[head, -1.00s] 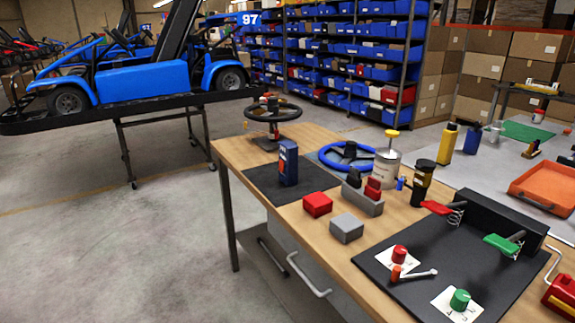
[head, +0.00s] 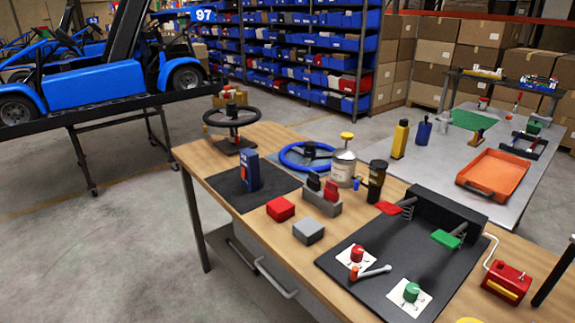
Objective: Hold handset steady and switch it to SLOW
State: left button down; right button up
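A blue upright box-shaped device (head: 249,172), with a red part and a pale marking on its side, stands on a black mat (head: 226,189) on the wooden bench. It looks like the handset, but its switch and any SLOW marking are too small to read. Neither my left nor my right gripper is in view.
On the wooden bench (head: 190,152) are a red block (head: 281,209), a grey block (head: 308,231), steering wheels (head: 305,156), a can (head: 343,168) and a black pedal board (head: 335,264). A metal table with an orange tray (head: 493,174) stands behind. Floor is clear at front left.

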aim_at(249, 159)
jog(key=i+j+z, duration=0.15)
jog(key=z, duration=0.25)
jog(key=j+z, duration=0.45)
jog(key=i+j+z, duration=0.15)
jog(key=j, duration=0.3)
jog(key=j+z, duration=0.15)
jog(key=j, duration=0.3)
jog(key=j+z, duration=0.1)
jog(key=j, duration=0.8)
